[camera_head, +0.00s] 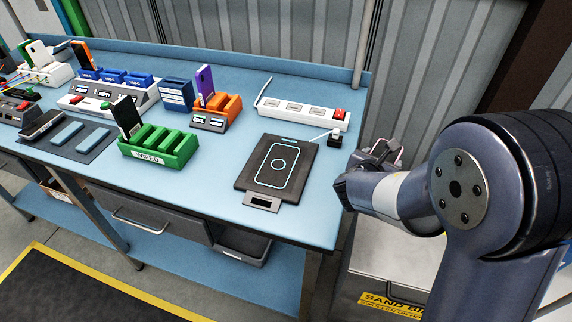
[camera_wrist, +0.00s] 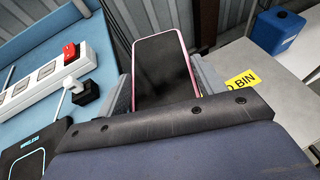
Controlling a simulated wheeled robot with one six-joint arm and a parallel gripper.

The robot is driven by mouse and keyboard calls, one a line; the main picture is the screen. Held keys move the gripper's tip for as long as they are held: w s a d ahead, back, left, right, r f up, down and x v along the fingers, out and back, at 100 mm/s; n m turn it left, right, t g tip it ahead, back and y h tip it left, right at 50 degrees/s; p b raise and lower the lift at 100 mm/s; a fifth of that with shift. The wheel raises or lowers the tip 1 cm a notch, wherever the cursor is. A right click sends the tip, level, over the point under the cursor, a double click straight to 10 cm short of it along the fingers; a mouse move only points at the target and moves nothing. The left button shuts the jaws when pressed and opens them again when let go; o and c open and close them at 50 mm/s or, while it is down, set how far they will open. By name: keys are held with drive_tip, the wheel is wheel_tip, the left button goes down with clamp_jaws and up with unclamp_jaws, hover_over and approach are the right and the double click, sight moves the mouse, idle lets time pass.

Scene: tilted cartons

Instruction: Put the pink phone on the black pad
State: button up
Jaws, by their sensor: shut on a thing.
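The pink phone (camera_wrist: 162,70) has a dark screen and a pink rim. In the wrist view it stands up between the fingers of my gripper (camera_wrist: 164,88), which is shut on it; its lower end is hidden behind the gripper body. In the head view my gripper (camera_head: 382,154) is off the right end of the blue bench, and the phone is hard to make out there. The black pad (camera_head: 244,178) lies flat near the bench's right end, with a pale outline and circle on it and no phone. Its edge also shows at the lower left of the wrist view (camera_wrist: 14,158).
A white power strip (camera_head: 303,112) with a red switch lies behind the pad, with a black plug (camera_head: 334,139) beside it. A green rack (camera_head: 158,150) and an orange rack (camera_head: 217,115) stand to the left. A blue container (camera_wrist: 275,30) stands at the right.

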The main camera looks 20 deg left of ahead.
drive_tip(key=s+a+r+n+y, duration=0.1)
drive_tip(key=s+a+r, duration=0.1)
drive_tip(key=a, duration=0.3)
drive_tip(key=s+a+r, duration=0.1)
drive_tip(key=a+r, duration=0.1)
drive_tip(key=a, duration=0.4)
wheel_tip(320, 180, up, 3)
drive_tip(key=n+y, duration=0.2)
drive_tip(key=y, duration=0.1)
hover_over(287, 174)
wheel_tip(287, 174, down, 9)
drive_tip(key=shift+f+b, duration=0.15)
drive_tip(key=shift+b, duration=0.9)
drive_tip(key=shift+f, duration=0.1)
drive_tip(key=shift+f, duration=0.15)
drive_tip(key=o, duration=1.1)
drive_tip(key=shift+r, duration=0.2)
